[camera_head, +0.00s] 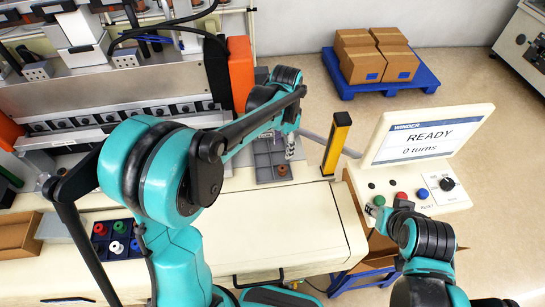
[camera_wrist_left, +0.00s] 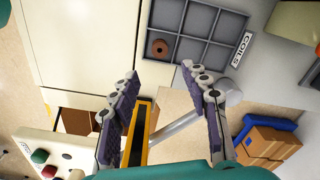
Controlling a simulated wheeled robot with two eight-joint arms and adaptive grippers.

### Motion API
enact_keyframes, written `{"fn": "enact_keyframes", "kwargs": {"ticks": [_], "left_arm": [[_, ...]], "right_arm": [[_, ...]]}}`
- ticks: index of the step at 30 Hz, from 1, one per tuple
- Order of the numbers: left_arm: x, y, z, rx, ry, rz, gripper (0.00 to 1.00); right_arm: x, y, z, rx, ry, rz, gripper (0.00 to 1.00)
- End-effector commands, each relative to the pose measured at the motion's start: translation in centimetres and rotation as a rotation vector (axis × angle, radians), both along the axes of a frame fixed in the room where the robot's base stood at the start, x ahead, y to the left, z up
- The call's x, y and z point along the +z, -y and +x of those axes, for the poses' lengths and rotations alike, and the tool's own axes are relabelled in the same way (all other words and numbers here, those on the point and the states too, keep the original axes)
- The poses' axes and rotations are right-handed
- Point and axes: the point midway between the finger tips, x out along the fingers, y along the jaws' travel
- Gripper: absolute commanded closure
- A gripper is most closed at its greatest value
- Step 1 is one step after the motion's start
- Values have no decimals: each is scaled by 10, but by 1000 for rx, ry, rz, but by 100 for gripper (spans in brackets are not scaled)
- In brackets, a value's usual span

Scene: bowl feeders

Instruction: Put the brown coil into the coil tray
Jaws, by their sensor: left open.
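The brown coil (camera_head: 282,170) sits in a compartment of the grey coil tray (camera_head: 262,160). In the left wrist view the coil (camera_wrist_left: 160,48) is in a compartment by the left edge of the tray (camera_wrist_left: 208,22), which carries a "COILS" label. The other compartments in sight look empty. My left gripper (camera_head: 280,150) is over the tray area, open and empty; its spread fingers (camera_wrist_left: 158,74) show apart from the coil. My right gripper (camera_head: 378,208) is by the buttons of the winder panel; its fingers are too small to judge.
The winder panel (camera_head: 428,150) reads "READY, 0 turns". A dark blue tray (camera_head: 128,252) with coloured spools is at lower left. Boxes on a blue pallet (camera_head: 430,76) stand behind. The cream worktop (camera_head: 290,225) is clear.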

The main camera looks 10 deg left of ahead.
Motion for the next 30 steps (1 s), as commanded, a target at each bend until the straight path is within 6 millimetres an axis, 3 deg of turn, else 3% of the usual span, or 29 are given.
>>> {"fn": "enact_keyframes", "kwargs": {"ticks": [5,9,13,18,24,30], "left_arm": [[32,-16,-33,129,100,-19,54],[56,-33,-74,288,223,-54,54],[67,-46,-112,435,338,-100,54],[65,-59,-155,603,469,-169,54],[56,-66,-179,718,559,-228,54],[54,-67,-183,742,579,-242,54]], "right_arm": [[0,0,0,0,0,0,60],[0,0,0,0,0,0,60],[0,0,0,0,0,0,60],[0,0,0,0,0,0,60],[0,0,0,0,0,0,60],[0,0,0,0,0,0,60]]}}
